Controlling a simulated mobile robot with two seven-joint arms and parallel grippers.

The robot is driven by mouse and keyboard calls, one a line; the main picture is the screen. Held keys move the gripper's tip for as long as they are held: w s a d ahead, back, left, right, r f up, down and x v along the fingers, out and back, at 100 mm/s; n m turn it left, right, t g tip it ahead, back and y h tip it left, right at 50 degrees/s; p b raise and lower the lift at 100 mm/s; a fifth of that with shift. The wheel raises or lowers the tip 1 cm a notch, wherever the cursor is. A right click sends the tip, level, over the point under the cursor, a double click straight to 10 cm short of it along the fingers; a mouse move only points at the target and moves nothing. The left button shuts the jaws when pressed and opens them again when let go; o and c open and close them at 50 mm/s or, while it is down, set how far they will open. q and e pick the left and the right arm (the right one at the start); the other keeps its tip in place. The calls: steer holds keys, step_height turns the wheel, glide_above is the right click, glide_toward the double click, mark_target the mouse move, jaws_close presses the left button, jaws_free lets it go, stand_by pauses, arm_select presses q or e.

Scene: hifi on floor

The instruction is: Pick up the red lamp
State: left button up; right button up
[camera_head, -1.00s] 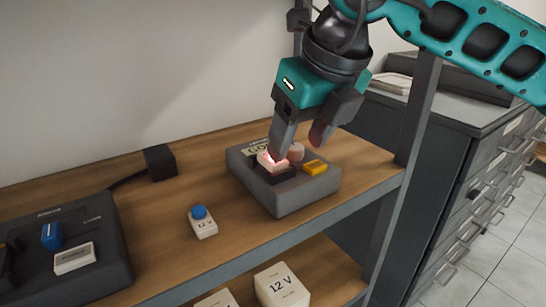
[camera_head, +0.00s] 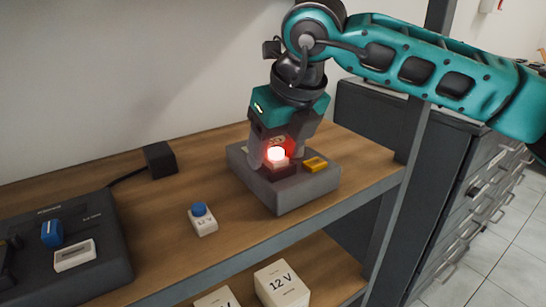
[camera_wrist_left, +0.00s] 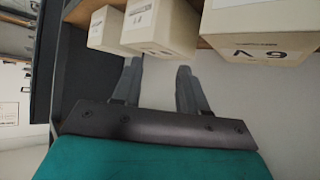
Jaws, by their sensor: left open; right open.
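My right gripper (camera_head: 277,157) points down over this box, jaws open. One finger is left of the lamp and the other is behind it to the right. Whether either finger touches the lamp I cannot tell. My left gripper (camera_wrist_left: 160,78) shows only in the left wrist view, open and empty, below the shelf with the white boxes.
A yellow part (camera_head: 315,164) sits on the same box. A white block with a blue knob (camera_head: 201,219) stands left of it. A black cube (camera_head: 160,159) and another dark device (camera_head: 95,225) are farther left. White 12 V boxes (camera_head: 281,287) stand below. A shelf post (camera_head: 415,130) rises at right.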

steer(key=shift+c, duration=0.4)
jaws_close()
